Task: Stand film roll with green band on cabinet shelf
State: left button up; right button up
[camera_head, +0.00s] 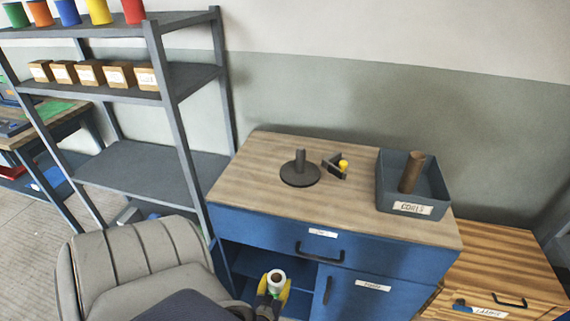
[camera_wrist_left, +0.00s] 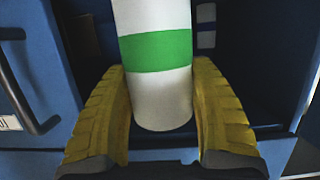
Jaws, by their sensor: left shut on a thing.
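The film roll with the green band (camera_wrist_left: 160,52) is white, with the green band around its middle. My left gripper (camera_wrist_left: 163,108) is shut on it, with a yellow finger on each side. My right gripper is not in view.
The cabinet top (camera_head: 240,185) bears a dark round stand (camera_head: 299,178), a small black-and-yellow tool (camera_head: 338,166) and a bin (camera_head: 412,208) with a brown core (camera_head: 411,172). A grey chair (camera_head: 145,260) stands close left. In the wrist view, a white piece with a dark band (camera_wrist_left: 206,14) shows behind the roll.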

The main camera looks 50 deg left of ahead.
pick_arm(q)
jog(key=x, duration=1.4)
jog(key=shift+w+r, duration=0.3)
jog(key=shift+w, duration=0.05)
jog(key=shift+a, duration=0.1)
jog(key=o, duration=1.5)
jog(key=shift+f, duration=0.15)
jog(key=shift+o, duration=0.2)
